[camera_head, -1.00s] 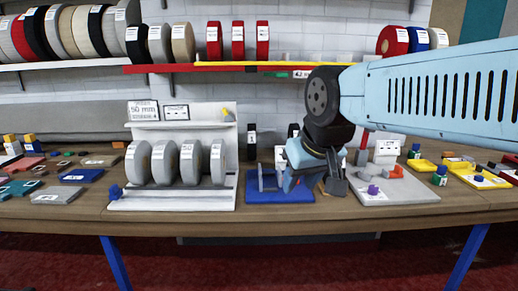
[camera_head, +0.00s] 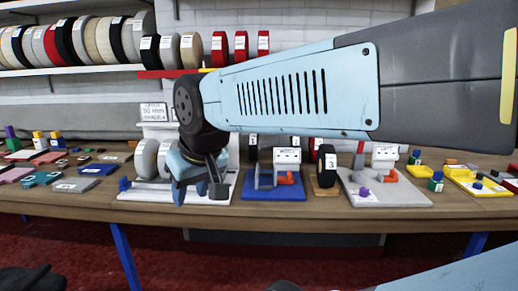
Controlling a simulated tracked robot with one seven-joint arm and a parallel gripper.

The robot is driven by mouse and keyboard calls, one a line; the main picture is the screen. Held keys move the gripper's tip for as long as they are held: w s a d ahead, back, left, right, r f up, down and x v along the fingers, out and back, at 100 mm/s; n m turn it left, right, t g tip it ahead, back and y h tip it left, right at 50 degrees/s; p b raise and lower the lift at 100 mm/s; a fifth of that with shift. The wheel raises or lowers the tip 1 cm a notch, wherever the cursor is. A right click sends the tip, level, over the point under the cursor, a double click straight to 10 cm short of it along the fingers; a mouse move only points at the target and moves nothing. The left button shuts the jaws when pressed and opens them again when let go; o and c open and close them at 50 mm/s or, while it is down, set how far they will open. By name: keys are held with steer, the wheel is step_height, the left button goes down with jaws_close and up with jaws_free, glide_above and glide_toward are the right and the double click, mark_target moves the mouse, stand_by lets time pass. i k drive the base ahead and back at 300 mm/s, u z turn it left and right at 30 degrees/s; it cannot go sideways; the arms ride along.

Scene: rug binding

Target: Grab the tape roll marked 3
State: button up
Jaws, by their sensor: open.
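A black tape roll with a white label reading 3 (camera_head: 326,172) stands upright on a small wooden base (camera_head: 324,190), right of centre on the bench. My gripper (camera_head: 199,193) is open and points down in front of the white rack (camera_head: 140,193), well left of that roll. Grey tape rolls (camera_head: 145,158) stand in the rack. My gripper and wrist hide part of the rack and some of its rolls. The labels on the visible grey rolls are too small to read or hidden. I cannot tell how near my fingers are to the grey rolls.
A blue fixture (camera_head: 260,193) and a grey fixture (camera_head: 385,197) flank the black roll. Small coloured parts lie at both bench ends. Shelves of rolls (camera_head: 85,40) hang behind. My arm crosses above the right half of the bench.

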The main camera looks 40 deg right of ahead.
mark_target(326, 158)
steer(key=z, duration=0.15)
steer(key=k, duration=1.5)
steer(key=z, duration=0.95)
steer(key=i, duration=1.05)
steer(key=u, duration=0.1)
